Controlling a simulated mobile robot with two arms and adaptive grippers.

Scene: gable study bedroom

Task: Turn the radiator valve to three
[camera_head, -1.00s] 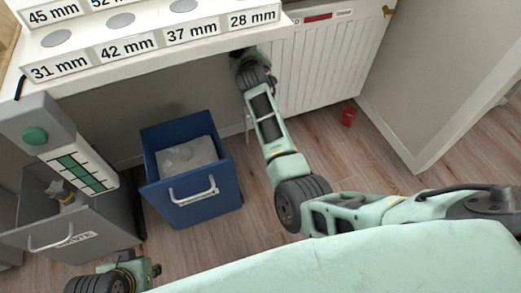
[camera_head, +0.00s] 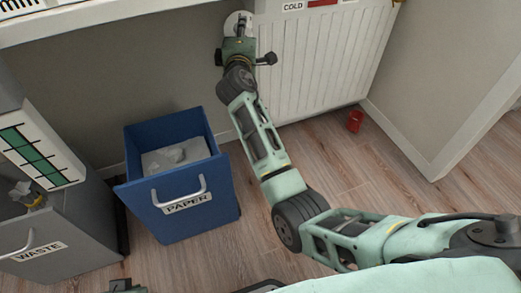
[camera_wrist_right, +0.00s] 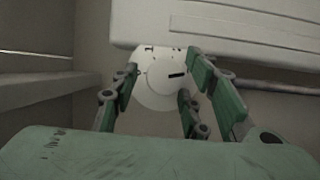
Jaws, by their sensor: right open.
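The radiator valve is a round white dial (camera_wrist_right: 163,80) with a short dark bar right of its centre; its small marks are too blurred to read. In the head view a piece of the white dial (camera_head: 238,22) shows at the radiator's left edge, behind my gripper. My right gripper (camera_head: 240,42) is at the dial. In the right wrist view its green fingers (camera_wrist_right: 160,80) are open, spread to the left and right of the dial; I cannot tell whether they touch it. My left gripper is not clearly in view; only a dark scrap of that arm shows at the bottom edge.
The white radiator (camera_head: 320,62) carries a COLD label (camera_head: 293,6). The desk edge (camera_head: 110,15) runs overhead at the left. A blue PAPER bin (camera_head: 200,215) and a grey WASTE bin (camera_head: 75,240) stand below. A small red object (camera_head: 355,121) lies on the floor.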

